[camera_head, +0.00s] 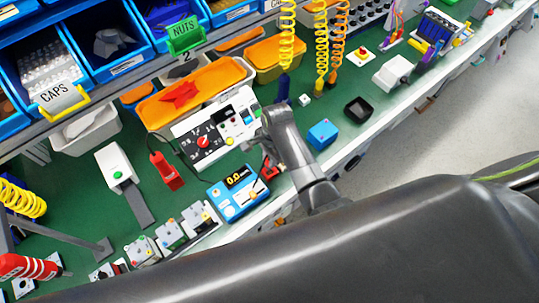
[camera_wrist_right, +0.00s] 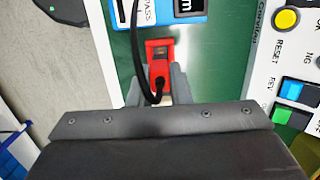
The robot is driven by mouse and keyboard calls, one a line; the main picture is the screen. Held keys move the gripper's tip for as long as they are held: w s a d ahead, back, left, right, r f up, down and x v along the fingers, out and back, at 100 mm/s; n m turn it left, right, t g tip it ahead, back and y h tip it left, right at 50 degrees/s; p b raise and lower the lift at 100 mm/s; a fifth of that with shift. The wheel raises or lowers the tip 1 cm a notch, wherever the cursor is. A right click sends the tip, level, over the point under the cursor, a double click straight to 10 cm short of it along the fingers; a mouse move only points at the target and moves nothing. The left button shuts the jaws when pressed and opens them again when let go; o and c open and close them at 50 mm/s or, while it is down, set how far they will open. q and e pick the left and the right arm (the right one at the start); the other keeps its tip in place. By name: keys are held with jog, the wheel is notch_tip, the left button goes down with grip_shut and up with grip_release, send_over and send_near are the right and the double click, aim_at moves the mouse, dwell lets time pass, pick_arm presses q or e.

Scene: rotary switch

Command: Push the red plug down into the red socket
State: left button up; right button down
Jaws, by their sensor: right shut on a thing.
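In the right wrist view the red plug (camera_wrist_right: 159,82) sits between the fingers of my right gripper (camera_wrist_right: 161,88), which is shut on it. A black cable runs from the plug and loops up across the view. Directly beyond the plug is a red block (camera_wrist_right: 158,48), apparently the red socket. I cannot tell how deep the plug sits in it. In the head view a red part (camera_head: 269,170) shows at my right gripper (camera_head: 271,163), beside the blue meter; the wrist hides part of it. My left gripper is not in view.
The blue meter (camera_head: 238,192) is close beside the red part. A white switch panel (camera_head: 215,130) stands behind it. A red handheld piece (camera_head: 167,172) lies to the left. A blue box (camera_head: 322,133) and a black tray (camera_head: 357,110) are to the right, near the bench edge.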

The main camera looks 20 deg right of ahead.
jog(key=shift+f+b, duration=0.3)
jog(key=shift+f, duration=0.65)
jog(key=shift+r, duration=0.1)
jog(key=shift+p, duration=0.45)
dwell(0.4)
jog(key=shift+p, duration=0.4)
jog(key=shift+p, duration=0.35)
dwell(0.4)
jog(key=shift+f+b, duration=0.9)
jog(key=shift+f, duration=0.85)
jog(key=c, duration=1.3)
grip_release()
